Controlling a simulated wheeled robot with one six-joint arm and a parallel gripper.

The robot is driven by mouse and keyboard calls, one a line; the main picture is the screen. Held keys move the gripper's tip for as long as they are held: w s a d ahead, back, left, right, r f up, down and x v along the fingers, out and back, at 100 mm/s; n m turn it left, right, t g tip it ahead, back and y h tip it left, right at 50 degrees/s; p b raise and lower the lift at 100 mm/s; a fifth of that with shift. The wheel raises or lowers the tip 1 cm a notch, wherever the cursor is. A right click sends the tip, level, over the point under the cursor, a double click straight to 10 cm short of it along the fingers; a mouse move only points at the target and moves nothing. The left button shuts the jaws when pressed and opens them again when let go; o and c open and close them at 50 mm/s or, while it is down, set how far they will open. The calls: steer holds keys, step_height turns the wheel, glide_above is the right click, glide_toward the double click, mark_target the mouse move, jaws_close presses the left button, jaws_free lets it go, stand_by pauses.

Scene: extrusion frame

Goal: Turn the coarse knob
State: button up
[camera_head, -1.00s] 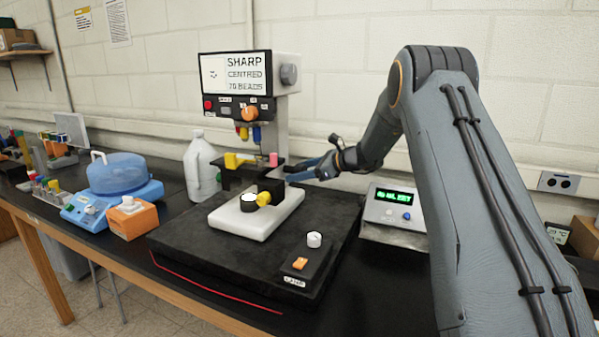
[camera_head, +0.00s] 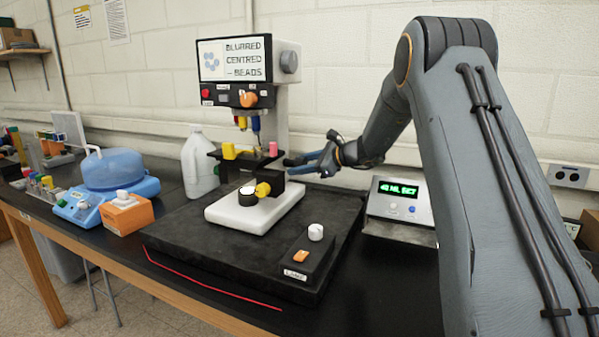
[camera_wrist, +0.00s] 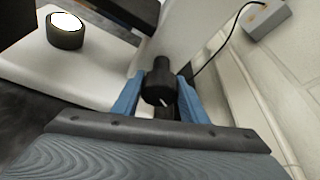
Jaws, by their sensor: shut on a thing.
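The coarse knob (camera_wrist: 160,85) is a black cylinder with a white mark on its end face, on the side of the white microscope (camera_head: 289,100). In the wrist view my gripper (camera_wrist: 158,92) has its two blue fingers on either side of the knob, shut on it. In the head view my gripper (camera_head: 288,162) reaches in from the right to the microscope, and its fingers hide the knob. The microscope's screen (camera_head: 235,60) reads BLURRED, CENTRED, and a dash before BEADS, with bluish blobs. The dark stage (camera_head: 245,162) sits under the coloured objectives.
The lamp box (camera_head: 305,262) stands at the front of the black pad. A grey box with a green display (camera_head: 398,205) is at the right, a white jug (camera_head: 200,165) behind left. A blue-lidded device (camera_head: 112,180) and an orange box (camera_head: 128,213) stand left.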

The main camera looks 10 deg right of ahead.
stand_by(0.3)
steer(key=o, duration=1)
steer(key=shift+b+v, duration=1)
steer(key=shift+v, duration=2.9)
